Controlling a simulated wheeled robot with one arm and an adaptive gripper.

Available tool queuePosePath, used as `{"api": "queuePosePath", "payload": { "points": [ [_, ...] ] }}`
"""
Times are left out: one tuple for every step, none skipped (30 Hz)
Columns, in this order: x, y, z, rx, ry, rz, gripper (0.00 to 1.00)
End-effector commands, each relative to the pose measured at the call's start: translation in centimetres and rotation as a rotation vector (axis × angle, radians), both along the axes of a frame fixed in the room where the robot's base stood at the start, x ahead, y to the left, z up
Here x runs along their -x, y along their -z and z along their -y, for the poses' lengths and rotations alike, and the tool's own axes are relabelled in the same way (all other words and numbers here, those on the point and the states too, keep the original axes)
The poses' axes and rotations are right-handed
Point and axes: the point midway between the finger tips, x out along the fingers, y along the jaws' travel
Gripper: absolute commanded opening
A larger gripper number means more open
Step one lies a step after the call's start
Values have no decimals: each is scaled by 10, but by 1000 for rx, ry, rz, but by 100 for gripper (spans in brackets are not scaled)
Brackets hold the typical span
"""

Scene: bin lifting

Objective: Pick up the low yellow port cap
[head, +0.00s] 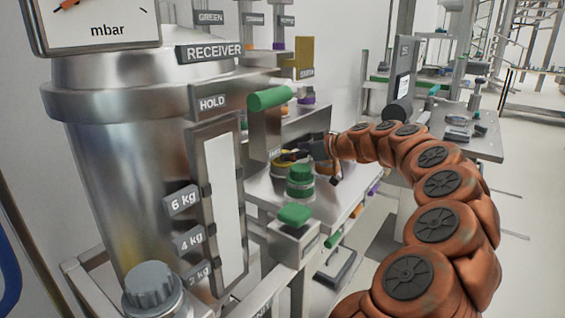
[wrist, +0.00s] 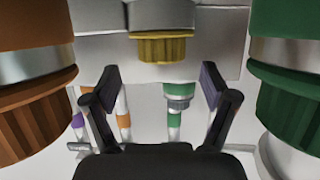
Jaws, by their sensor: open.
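The low yellow port cap (wrist: 163,48) shows in the wrist view as a ribbed yellow knob on a grey body, at upper middle. In the head view the yellow cap (head: 281,160) is a small patch, partly hidden behind my gripper and the green cap. My gripper (wrist: 160,82) is open and empty. Its two dark fingers stand on either side below the yellow cap in the picture, and the cap appears beyond the fingertips. I cannot see contact. In the head view my gripper (head: 298,153) is beside the yellow cap, just above the green cap.
A large ribbed orange cap (wrist: 38,115) and a large green cap (wrist: 290,110) flank my gripper closely. The green cap also shows in the head view (head: 300,177). A steel receiver vessel (head: 120,170) stands left. A green handle (head: 270,98) is above the ports.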

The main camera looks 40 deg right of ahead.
Motion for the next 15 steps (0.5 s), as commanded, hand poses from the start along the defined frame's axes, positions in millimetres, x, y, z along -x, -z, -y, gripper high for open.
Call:
{"api": "queuePosePath", "payload": {
  "points": [
    [-5,3,-4,0,-3,-3,85],
    [-9,5,-6,0,-4,-3,85],
    [-14,7,-8,1,-4,-3,85],
    [-17,9,-10,1,-4,-3,85],
    [-21,10,-11,0,-3,-2,85],
    [-25,12,-12,-1,-2,-2,85],
    [-28,13,-12,0,0,-2,85],
    [-31,14,-13,-1,1,-3,85],
    [-34,15,-14,-1,2,-2,85],
    [-36,16,-14,-1,2,-1,85],
    [-37,16,-15,-1,2,-1,85],
    [-38,16,-15,0,2,-1,85],
    [-38,16,-15,0,2,-1,85],
    [-39,16,-15,0,2,-1,85],
    [-38,16,-15,0,2,-1,85]
  ]
}}
